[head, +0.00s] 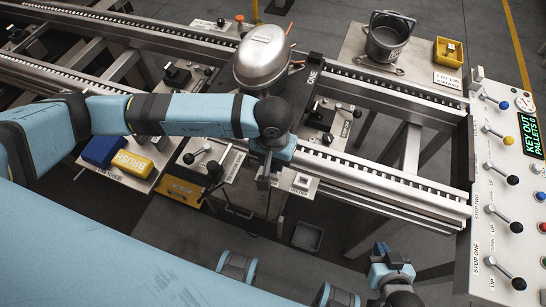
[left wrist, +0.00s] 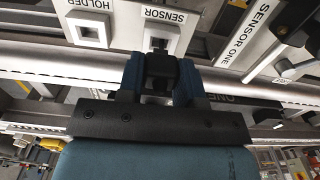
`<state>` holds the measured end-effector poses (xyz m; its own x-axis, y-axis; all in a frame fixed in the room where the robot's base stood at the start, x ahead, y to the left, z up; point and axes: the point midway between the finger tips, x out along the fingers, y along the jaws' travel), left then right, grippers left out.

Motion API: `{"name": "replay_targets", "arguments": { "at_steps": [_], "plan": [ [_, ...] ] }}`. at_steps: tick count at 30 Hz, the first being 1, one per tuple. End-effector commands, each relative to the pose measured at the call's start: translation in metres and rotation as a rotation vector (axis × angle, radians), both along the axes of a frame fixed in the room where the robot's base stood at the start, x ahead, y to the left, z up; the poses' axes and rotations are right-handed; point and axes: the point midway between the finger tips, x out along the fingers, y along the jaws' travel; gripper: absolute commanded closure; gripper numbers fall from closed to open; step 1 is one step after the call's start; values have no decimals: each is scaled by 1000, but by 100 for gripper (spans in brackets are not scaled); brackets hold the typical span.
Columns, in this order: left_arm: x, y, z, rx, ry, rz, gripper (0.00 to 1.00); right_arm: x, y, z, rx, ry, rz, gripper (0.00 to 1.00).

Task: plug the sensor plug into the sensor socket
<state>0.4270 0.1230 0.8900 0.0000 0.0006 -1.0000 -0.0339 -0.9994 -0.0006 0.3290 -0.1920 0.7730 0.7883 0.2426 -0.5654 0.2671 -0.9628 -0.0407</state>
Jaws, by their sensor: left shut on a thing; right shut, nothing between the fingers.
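My left gripper (head: 266,180) is above the front rail of the conveyor; its blue fingers (left wrist: 161,88) are shut on a black sensor plug (left wrist: 161,72). In the left wrist view the sensor socket (left wrist: 158,42), a light frame labelled SENSOR with a dark opening, lies just beyond the plug and lines up with it. Whether the plug touches the socket or stands apart, I cannot tell. In the head view the arm and gripper hide the socket. Beside it is the holder (left wrist: 87,29), a white square labelled HOLDER. My right gripper (head: 391,272) is shut and empty at the lower right.
A rounded metal compressor (head: 262,58) stands on the pallet behind my left arm. A control panel (head: 490,190) with several levers is at the right. A bucket (head: 389,38) and yellow bin (head: 448,52) stand at the back. Blue and yellow boxes (head: 104,150) sit left of the gripper.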

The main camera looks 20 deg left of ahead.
Motion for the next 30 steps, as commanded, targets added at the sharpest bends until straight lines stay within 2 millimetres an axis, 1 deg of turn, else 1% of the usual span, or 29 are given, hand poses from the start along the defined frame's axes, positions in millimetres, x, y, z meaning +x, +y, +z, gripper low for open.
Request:
{"name": "replay_targets", "arguments": {
  "at_steps": [1,7,18,30],
  "plan": [
    [0,0,-3,0,0,0,100,1,0,-1,3,-1,-2,100],
    [0,0,-2,0,0,0,100,3,1,2,6,-5,-3,100],
    [0,0,-2,0,0,0,100,3,0,2,6,-5,-5,100],
    [0,0,-3,0,0,0,100,2,0,-9,5,-3,-4,100]
  ]
}}
